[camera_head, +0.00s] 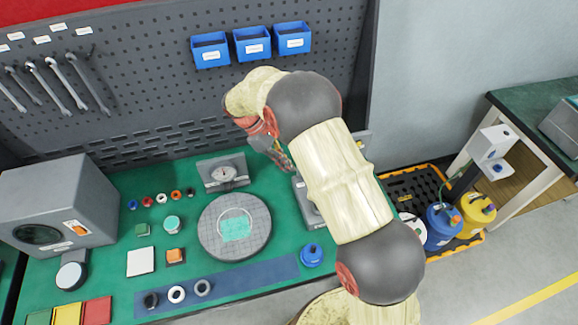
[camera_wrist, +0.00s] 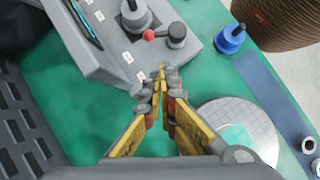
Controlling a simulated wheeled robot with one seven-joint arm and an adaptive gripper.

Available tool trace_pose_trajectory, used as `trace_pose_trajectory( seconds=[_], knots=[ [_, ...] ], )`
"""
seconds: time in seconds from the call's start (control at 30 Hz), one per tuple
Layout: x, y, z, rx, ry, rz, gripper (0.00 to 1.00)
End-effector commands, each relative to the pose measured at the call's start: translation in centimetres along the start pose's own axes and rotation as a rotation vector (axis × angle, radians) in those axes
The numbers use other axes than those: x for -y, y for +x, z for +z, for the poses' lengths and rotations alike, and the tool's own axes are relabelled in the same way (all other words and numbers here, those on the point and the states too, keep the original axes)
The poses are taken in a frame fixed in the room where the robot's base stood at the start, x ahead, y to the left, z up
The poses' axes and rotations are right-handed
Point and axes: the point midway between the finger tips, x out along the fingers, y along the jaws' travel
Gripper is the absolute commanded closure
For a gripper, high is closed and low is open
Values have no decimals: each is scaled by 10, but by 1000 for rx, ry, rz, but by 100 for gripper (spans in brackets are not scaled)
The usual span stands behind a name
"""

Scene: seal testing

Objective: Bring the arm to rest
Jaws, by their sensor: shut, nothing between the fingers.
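My arm reaches from the lower right across the bench in the head view, bent at the elbow. My gripper (camera_head: 282,157) hangs over the back right of the green bench, partly hidden by my own arm. In the wrist view my gripper (camera_wrist: 163,78) is shut, its fingertips together with nothing between them. Below and beyond the fingertips is a grey device (camera_wrist: 110,45) with a red-knobbed lever and a black knob. The device (camera_head: 306,203) is mostly hidden by my arm in the head view. I cannot tell the exact height of the fingertips above the bench.
A round grey plate (camera_head: 207,240) lies mid-bench, with a gauge (camera_head: 223,172) behind it. A grey box (camera_head: 58,205) stands left. A blue knobbed piece (camera_head: 312,255) stands near the front edge. Blue bins (camera_head: 210,50) hang on the pegboard. Blue and yellow containers (camera_head: 476,217) stand right.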

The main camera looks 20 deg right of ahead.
Motion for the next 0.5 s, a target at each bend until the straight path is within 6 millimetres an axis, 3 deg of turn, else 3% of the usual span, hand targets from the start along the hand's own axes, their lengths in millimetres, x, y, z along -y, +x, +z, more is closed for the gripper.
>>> trace_pose_trajectory(
  seconds=[0.37,0.5],
  knots=[
    [0,0,0,0,9,0,100],
    [-1,2,-9,-32,83,5,100]
  ],
)
